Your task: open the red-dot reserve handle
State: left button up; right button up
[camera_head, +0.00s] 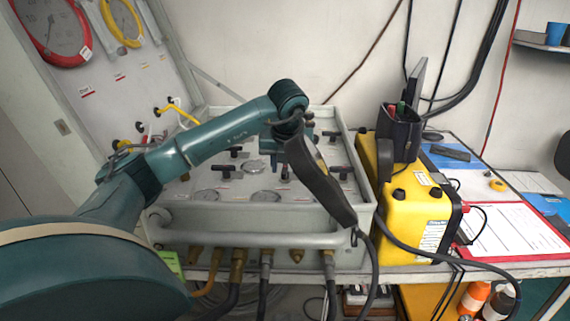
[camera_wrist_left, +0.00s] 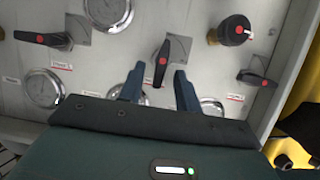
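The air panel (camera_head: 215,209) carries several black handles and round gauges. In the left wrist view, black handles with red dots show at the centre (camera_wrist_left: 163,60), the left (camera_wrist_left: 45,38) and the right (camera_wrist_left: 257,78). Their labels are too small to read, so I cannot tell which is the reserve handle. My left gripper (camera_wrist_left: 158,74) is open and empty above the panel. The centre handle shows just beyond and between its fingertips, and contact cannot be seen.
A round black knob (camera_wrist_left: 236,30) sits at the panel's upper right. A yellow case (camera_head: 408,215) stands right of the panel. A grey tube (camera_head: 250,237) runs along its front.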

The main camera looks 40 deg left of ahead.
pick_arm(q)
jog(key=p+v, duration=0.1)
jog(key=v, duration=1.2)
jog(key=shift+s+a, duration=0.1)
jog(key=shift+s, duration=0.05)
